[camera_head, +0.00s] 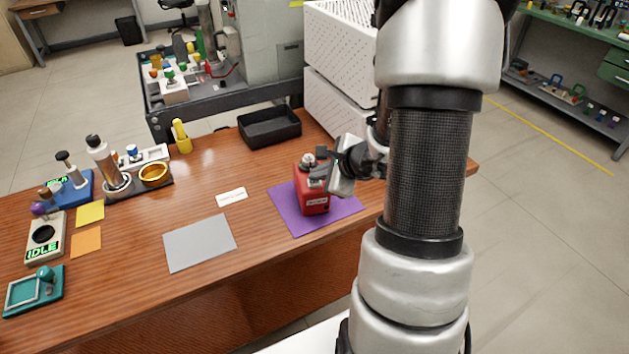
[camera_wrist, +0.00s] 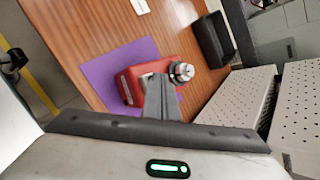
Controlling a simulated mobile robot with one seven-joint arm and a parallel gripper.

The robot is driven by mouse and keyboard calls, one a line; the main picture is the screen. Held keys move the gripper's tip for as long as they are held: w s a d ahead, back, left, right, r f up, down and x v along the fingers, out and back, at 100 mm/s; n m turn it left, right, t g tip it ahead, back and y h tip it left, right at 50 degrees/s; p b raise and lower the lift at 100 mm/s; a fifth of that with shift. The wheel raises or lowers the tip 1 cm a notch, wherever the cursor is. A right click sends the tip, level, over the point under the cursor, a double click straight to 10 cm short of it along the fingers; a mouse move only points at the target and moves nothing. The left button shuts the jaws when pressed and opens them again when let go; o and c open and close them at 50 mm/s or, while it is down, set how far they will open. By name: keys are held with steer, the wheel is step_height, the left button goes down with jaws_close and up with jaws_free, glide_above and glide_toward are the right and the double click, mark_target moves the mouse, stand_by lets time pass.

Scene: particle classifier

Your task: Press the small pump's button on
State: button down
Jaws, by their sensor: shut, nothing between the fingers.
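The small pump is a red box (camera_head: 312,200) with a metal fitting on top, standing on a purple mat (camera_head: 282,214) on the wooden table. In the wrist view the red pump (camera_wrist: 133,80) lies just beyond my fingers, with its round metal knob (camera_wrist: 182,71) at its right side. My gripper (camera_head: 318,168) is at the pump's upper right in the head view. Its shut, empty fingers (camera_wrist: 160,92) overlap the pump in the wrist view and hide part of its top. The button cannot be made out, and I cannot tell whether the fingers touch the pump.
A grey mat (camera_head: 200,243) and a white label (camera_head: 231,197) lie left of the pump. A black tray (camera_head: 270,128) is behind it, and white perforated boxes (camera_head: 340,50) rise at the back right. Instruments and a device reading IDLE (camera_head: 42,250) stand at the left.

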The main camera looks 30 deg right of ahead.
mark_target(318, 184)
steer(key=shift+f+b, duration=0.55)
stand_by(0.4)
steer(key=shift+r, duration=0.15)
steer(key=shift+r+p, duration=0.85)
steer(key=shift+r, duration=0.3)
step_height(318, 184, up, 5)
steer(key=p, duration=0.3)
stand_by(0.7)
